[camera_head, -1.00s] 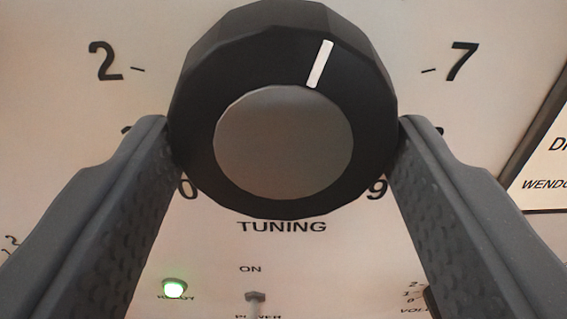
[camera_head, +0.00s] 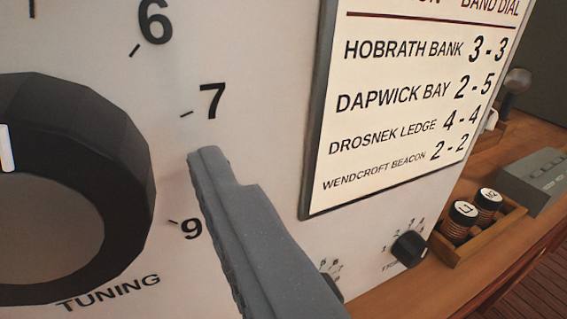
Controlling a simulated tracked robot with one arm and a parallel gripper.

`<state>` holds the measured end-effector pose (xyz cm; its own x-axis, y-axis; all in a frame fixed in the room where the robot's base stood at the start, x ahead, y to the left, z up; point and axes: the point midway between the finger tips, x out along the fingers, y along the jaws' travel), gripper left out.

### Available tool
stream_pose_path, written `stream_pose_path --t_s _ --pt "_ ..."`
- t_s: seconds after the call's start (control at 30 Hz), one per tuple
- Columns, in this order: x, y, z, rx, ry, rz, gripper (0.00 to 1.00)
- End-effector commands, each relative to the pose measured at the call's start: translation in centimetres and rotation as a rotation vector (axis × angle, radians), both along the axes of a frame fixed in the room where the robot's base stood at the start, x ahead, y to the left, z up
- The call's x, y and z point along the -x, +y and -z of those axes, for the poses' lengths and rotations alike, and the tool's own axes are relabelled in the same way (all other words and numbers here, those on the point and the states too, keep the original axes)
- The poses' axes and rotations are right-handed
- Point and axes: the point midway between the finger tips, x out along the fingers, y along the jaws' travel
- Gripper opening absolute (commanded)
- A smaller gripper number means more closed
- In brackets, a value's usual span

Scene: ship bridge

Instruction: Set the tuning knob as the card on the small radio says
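The black tuning knob (camera_head: 125,190) with its grey centre is at the left edge of the view, partly cut off. Its white pointer mark (camera_head: 5,148) is at the very edge, on the knob's upper part. The dial numerals 6, 7 and 9 show; the 8 is hidden behind my finger. The right finger of my gripper (camera_head: 250,225) stands beside the knob with a gap between them. The left finger is out of view. No small radio with a card is recognisable here.
A framed card (camera_head: 405,110) on the panel lists HOBRATH BANK 3-3, DAPWICK BAY 2-5, DROSNEK LEDGE 4-4, WENDCROFT BEACON 2-2. Its heading is cut, ending "BAND DIAL". A small black knob (camera_head: 410,248) sits below. A wooden tray (camera_head: 470,248) holds labelled coils beside a grey box (camera_head: 540,180).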

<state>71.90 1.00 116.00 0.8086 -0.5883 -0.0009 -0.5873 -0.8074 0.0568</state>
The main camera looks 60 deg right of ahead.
Motion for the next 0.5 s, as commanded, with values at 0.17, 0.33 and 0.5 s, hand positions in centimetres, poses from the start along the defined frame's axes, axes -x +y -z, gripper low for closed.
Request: stream_pose_path --t_s 0.17,0.33,0.5 --pt "0.1 0.1 0.0 0.0 0.0 0.0 0.8" --pt "1.0 0.8 0.1 0.001 0.001 -0.002 0.8" --pt "3.0 2.4 0.1 0.0 -0.001 -0.003 0.8"
